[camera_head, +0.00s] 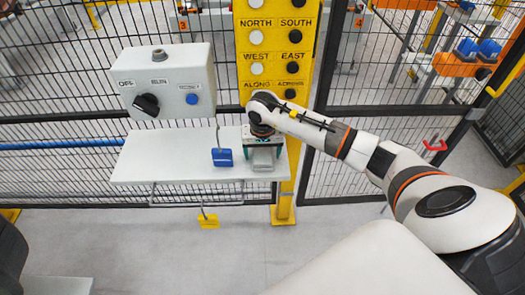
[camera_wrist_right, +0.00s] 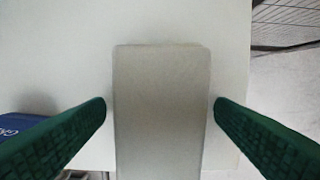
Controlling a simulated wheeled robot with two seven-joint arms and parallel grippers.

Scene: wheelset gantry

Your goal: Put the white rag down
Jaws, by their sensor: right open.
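The white rag (camera_wrist_right: 162,110) is a pale grey-white folded rectangle lying on the white shelf (camera_wrist_right: 60,50), and it runs between the green fingers in the right wrist view. It also shows in the head view (camera_head: 264,158) near the shelf's right end. My right gripper (camera_wrist_right: 160,106) is open, with one finger on each side of the rag and a narrow gap visible at each fingertip. In the head view the right gripper (camera_head: 265,143) points down over the rag's far part and hides it. My left gripper is not in view.
A grey control box (camera_head: 163,82) stands behind the shelf. A yellow button panel (camera_head: 278,50) rises behind my right gripper. The shelf's left part is clear.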

